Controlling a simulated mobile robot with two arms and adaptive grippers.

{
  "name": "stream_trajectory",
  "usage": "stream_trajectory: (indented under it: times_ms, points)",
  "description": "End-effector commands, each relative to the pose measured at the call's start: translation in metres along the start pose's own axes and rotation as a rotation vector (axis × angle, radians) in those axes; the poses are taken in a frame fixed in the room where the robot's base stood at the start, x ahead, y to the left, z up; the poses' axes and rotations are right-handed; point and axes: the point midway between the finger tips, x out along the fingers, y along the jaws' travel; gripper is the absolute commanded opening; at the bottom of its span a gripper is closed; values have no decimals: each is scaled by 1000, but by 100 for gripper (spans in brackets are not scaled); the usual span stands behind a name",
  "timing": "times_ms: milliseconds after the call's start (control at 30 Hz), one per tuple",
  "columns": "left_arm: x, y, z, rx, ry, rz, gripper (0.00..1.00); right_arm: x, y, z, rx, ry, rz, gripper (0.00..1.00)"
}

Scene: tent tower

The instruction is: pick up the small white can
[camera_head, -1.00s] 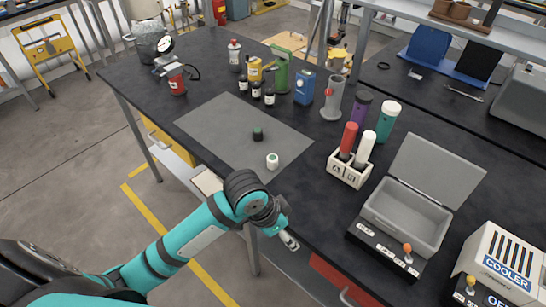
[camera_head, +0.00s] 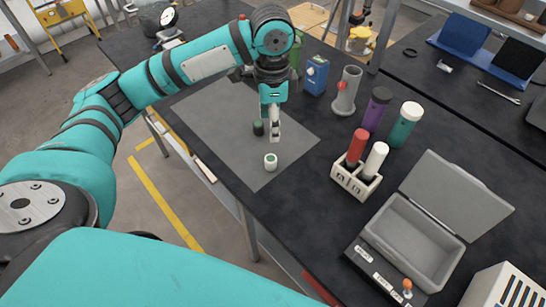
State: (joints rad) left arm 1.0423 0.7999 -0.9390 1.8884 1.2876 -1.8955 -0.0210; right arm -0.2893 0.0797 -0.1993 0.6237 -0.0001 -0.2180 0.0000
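My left gripper (camera_head: 274,132) points down over the mat, just right of the dark can and behind the white can, apart from the white can. The gripper shows edge-on, so I cannot tell whether it is open or shut. Nothing is visibly held. My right gripper is not in view.
A white holder (camera_head: 354,183) with a red and a white tube stands right of the mat. Farther right is an open grey case (camera_head: 412,228). Behind are a grey cylinder (camera_head: 345,92), a purple bottle (camera_head: 376,108), a teal bottle (camera_head: 405,124) and a blue box (camera_head: 315,75).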

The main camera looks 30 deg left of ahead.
Motion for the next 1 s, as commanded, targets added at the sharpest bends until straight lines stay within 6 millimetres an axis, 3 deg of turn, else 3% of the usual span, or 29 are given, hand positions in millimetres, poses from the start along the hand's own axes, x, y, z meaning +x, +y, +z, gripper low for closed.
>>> stream_trajectory:
  times_ms: [167,400,633,1000]
  points:
    - [39,1,1,0,-3,3,59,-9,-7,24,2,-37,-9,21]
    - [87,0,0,0,-1,2,59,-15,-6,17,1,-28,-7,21]
    - [105,0,0,0,1,0,59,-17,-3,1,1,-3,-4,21]
    - [151,-3,2,1,1,0,59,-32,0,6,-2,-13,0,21]
